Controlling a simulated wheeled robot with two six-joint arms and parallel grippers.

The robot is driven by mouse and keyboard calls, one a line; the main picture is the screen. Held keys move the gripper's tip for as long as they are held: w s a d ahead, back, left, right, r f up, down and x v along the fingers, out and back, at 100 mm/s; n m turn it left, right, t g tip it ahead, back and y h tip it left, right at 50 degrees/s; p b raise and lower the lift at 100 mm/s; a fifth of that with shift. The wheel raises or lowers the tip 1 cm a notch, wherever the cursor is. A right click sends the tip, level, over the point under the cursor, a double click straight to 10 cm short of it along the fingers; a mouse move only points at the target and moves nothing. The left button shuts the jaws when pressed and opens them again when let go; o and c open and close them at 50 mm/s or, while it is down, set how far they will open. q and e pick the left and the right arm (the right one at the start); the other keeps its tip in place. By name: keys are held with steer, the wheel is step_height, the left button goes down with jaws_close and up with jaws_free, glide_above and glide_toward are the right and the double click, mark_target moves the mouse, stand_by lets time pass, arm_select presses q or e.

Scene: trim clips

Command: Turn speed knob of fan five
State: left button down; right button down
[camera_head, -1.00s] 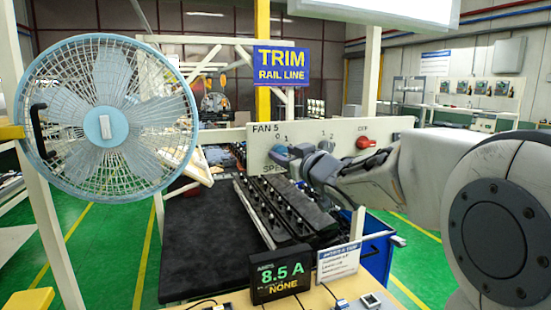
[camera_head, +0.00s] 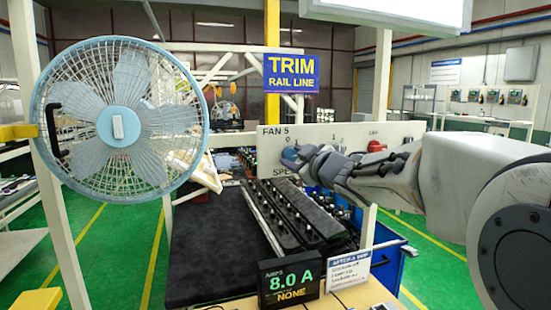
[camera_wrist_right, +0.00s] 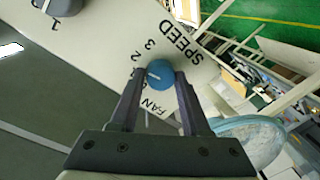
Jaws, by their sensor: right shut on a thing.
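The white control panel (camera_head: 410,131) marked FAN 5 and SPEED stands behind my right arm. A blue speed knob (camera_wrist_right: 160,73) with a pale pointer line is on it, ringed by numbers. My right gripper (camera_wrist_right: 157,82) is shut on this knob, one finger on each side. In the head view the gripper (camera_head: 300,157) hides most of the knob. The blue fan (camera_head: 118,122) in its round cage is on the left. My left gripper is not in view.
A red knob (camera_head: 376,146) marked OFF is right of the gripper on the panel. A grey knob (camera_wrist_right: 62,6) shows in the wrist view. The ammeter display (camera_head: 290,281) reads 8.0 A and NONE. A small sign (camera_head: 348,271) stands beside it.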

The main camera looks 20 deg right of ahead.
steer(key=shift+c, duration=1.9)
jaws_free()
steer(key=s+d+p, duration=0.1)
steer(key=s+p, duration=0.9)
steer(key=shift+s+r, duration=0.2)
steer(key=shift+r, duration=0.05)
steer(key=shift+f, duration=0.1)
